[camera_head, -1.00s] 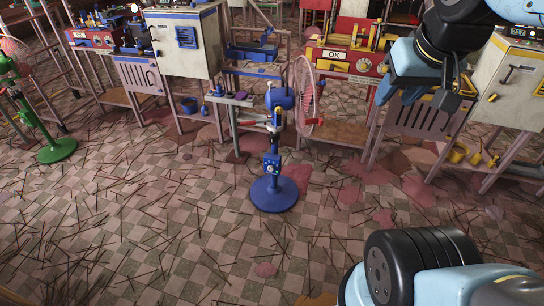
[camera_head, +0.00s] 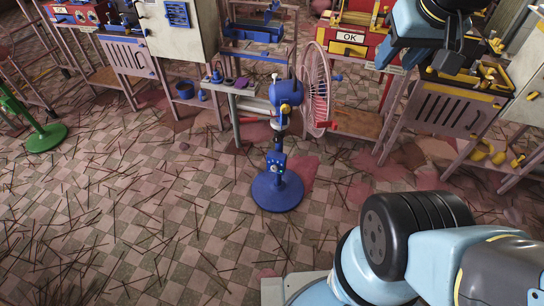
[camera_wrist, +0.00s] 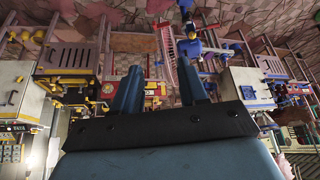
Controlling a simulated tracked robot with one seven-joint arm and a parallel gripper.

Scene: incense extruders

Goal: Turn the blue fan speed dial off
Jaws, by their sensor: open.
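The blue pedestal fan (camera_head: 285,95) stands upright on a round blue base in the middle of the head view, its cage turned to the right. A blue control box (camera_head: 275,163) with a small light dial-like spot sits on its post just above the base; the dial's setting is too small to tell. In the wrist view the fan (camera_wrist: 191,48) appears upside down, beyond the fingers. My gripper (camera_wrist: 160,85) is open and empty, its two blue fingers apart. It is raised well away from the fan, touching nothing.
A green fan base (camera_head: 45,138) stands at the far left. A red machine marked OK (camera_head: 350,38) and slatted workbenches (camera_head: 447,115) line the back. A small side table (camera_head: 232,87) stands close behind the blue fan. The tiled floor in front is open, strewn with thin sticks.

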